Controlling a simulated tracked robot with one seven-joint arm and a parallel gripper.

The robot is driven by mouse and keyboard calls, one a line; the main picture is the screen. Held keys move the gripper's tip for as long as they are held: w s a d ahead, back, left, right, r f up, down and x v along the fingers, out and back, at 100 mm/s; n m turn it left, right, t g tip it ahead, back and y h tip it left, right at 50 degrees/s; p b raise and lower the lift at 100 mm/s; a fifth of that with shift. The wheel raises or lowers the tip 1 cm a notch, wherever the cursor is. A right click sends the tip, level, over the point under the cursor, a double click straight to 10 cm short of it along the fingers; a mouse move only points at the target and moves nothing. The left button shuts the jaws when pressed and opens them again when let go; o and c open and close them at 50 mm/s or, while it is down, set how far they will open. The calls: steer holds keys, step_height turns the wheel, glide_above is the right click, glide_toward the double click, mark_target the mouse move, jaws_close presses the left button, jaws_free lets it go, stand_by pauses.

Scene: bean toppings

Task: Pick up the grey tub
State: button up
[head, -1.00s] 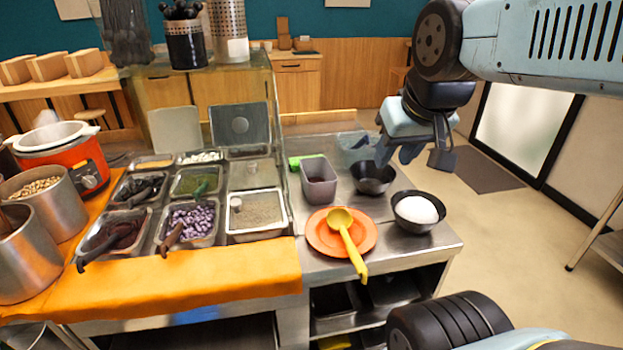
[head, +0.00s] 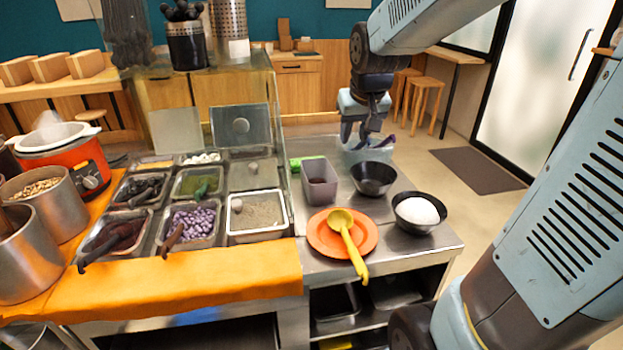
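The grey tub (head: 320,184) stands upright on the steel counter, behind the orange plate and left of the black bowls. Its inside looks dark near the bottom. My gripper (head: 364,142) points down above the back of the counter, behind and to the right of the tub, apart from it. Its fingers look spread with nothing clearly between them. A clear container (head: 372,156) sits right below and behind the fingers, partly hidden by them.
An orange plate (head: 365,238) with a yellow ladle (head: 352,252) lies in front of the tub. An empty black bowl (head: 373,179) and a bowl of white food (head: 418,212) stand to its right. A green item (head: 306,161) lies behind it. Topping trays (head: 257,213) are on the left.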

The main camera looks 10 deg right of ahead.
glide_toward(331, 176)
steer(key=shift+g, duration=0.3)
steer(key=shift+w+x, duration=0.25)
steer(key=shift+x, duration=2.3)
steer(key=shift+w+x, duration=0.2)
steer(key=shift+x, duration=2.35)
jaws_close()
steer(key=shift+d, duration=0.1)
